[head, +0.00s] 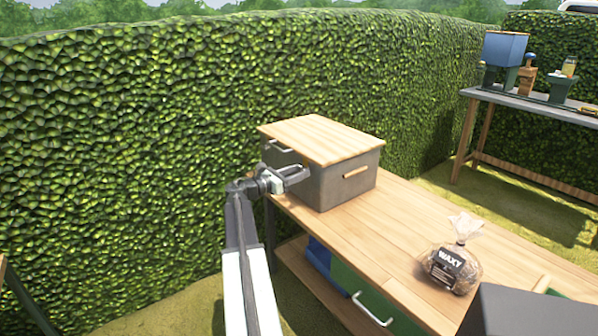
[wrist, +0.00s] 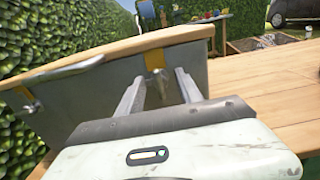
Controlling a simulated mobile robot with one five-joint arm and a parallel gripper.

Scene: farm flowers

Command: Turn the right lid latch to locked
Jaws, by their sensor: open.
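A grey box (head: 332,184) with a pale wooden lid (head: 318,138) stands on the workbench, its lid down. In the wrist view, a brass-yellow latch piece, the right lid latch (wrist: 154,58), shows under the lid edge (wrist: 130,46), between my fingers. Its lower part is partly hidden, and I cannot tell its turn angle. A second latch (wrist: 30,102) shows at the left of the same face. My gripper (wrist: 160,78) is open, its fingers on either side of the right latch. In the head view my gripper (head: 296,174) is at the box's near face; contact cannot be told.
A metal handle (wrist: 66,72) juts out from the lid edge left of my fingers. The workbench (head: 415,215) has clear wood right of the box. A bag labelled WAXY (head: 452,268) sits farther along it. A tall hedge (head: 130,140) stands behind. Another table (head: 535,101) is far right.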

